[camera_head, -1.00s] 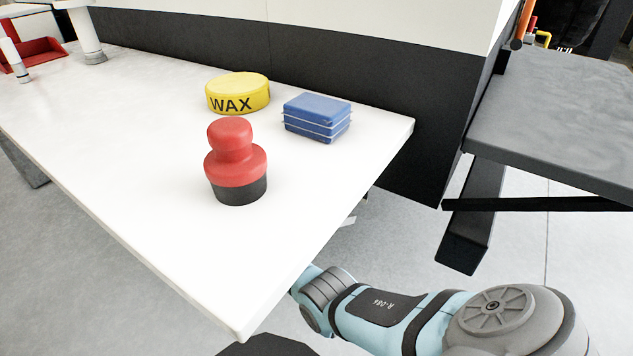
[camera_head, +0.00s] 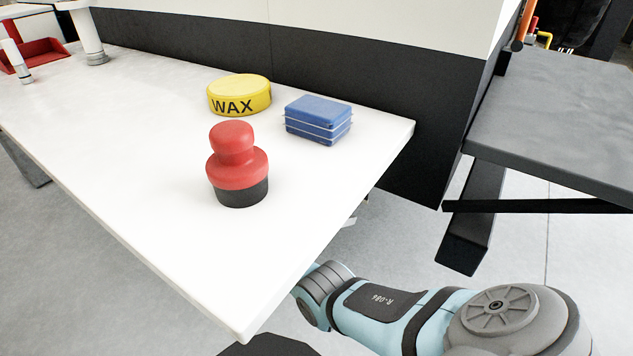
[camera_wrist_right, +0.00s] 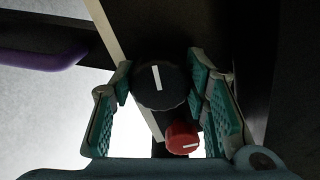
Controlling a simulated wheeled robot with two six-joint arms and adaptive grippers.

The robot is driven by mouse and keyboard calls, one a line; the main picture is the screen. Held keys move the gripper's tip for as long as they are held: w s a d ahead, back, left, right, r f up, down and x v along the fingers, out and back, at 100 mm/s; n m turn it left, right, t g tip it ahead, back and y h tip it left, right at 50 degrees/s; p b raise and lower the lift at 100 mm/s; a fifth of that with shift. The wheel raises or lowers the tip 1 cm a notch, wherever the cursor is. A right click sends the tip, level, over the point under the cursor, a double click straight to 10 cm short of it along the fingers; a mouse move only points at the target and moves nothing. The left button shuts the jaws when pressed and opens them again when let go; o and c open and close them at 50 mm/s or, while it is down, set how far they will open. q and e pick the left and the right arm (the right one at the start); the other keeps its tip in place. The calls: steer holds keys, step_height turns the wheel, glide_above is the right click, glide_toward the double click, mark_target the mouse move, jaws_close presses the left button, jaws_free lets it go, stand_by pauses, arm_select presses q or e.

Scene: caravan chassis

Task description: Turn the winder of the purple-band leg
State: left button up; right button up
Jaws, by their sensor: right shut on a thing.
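In the right wrist view, a round black winder knob (camera_wrist_right: 160,90) with a white line on its face sits between the fingers of my right gripper (camera_wrist_right: 159,78). The gripper is shut on it, with a finger pad on each side. A smaller red knob (camera_wrist_right: 183,138) with a white mark lies just below it, between the fingers and nearer the palm. A purple band or bar (camera_wrist_right: 40,58) crosses the upper left. In the head view, my right arm reaches under the white table, which hides its gripper. My left gripper is not in view.
The white table top (camera_head: 150,130) overhangs my right arm. On it stand a red and black knobbed object (camera_head: 237,165), a yellow wax tin (camera_head: 239,95) and a blue stack (camera_head: 318,119). A grey surface (camera_head: 560,115) with dark struts lies at the right.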

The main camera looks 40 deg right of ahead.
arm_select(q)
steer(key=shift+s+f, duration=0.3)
arm_select(e)
steer(key=shift+n, duration=0.7)
steer(key=o, duration=1.1)
steer(key=shift+o, duration=0.2)
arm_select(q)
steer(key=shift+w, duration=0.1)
arm_select(e)
steer(key=shift+a, duration=0.1)
steer(key=v, duration=1.2)
